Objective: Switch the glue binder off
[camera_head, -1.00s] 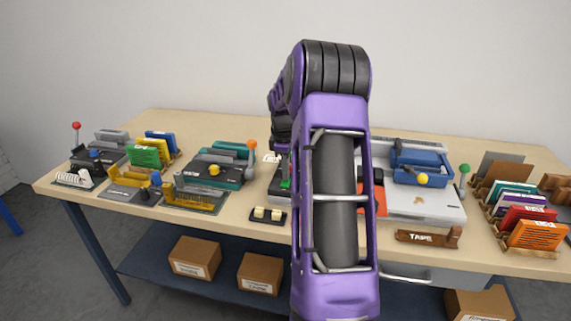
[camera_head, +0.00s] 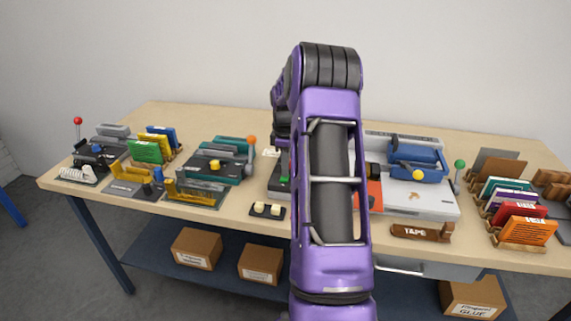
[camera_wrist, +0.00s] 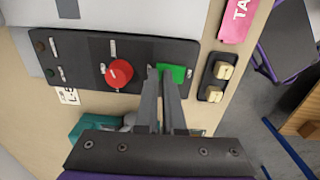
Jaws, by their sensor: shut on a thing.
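The binder's dark control panel (camera_wrist: 82,65) fills the upper left of the wrist view, on the front of a pale machine body (camera_wrist: 25,12). It carries a round red knob (camera_wrist: 119,73) and a green rectangular switch (camera_wrist: 178,73). My gripper (camera_wrist: 158,72) reaches the panel, its fingers close together at the left edge of the green switch, right of the red knob. It is shut on the switch, though the contact is partly hidden by the fingers. In the head view my arm hides most of the machine; a bit of the dark panel (camera_head: 284,187) shows left of it.
A small black block with two cream buttons (camera_head: 267,210) sits at the table's front edge, also in the wrist view (camera_wrist: 219,72). A teal machine (camera_head: 220,165) stands left. A brown TAPE block (camera_head: 420,232) and a blue-topped machine (camera_head: 415,160) stand right.

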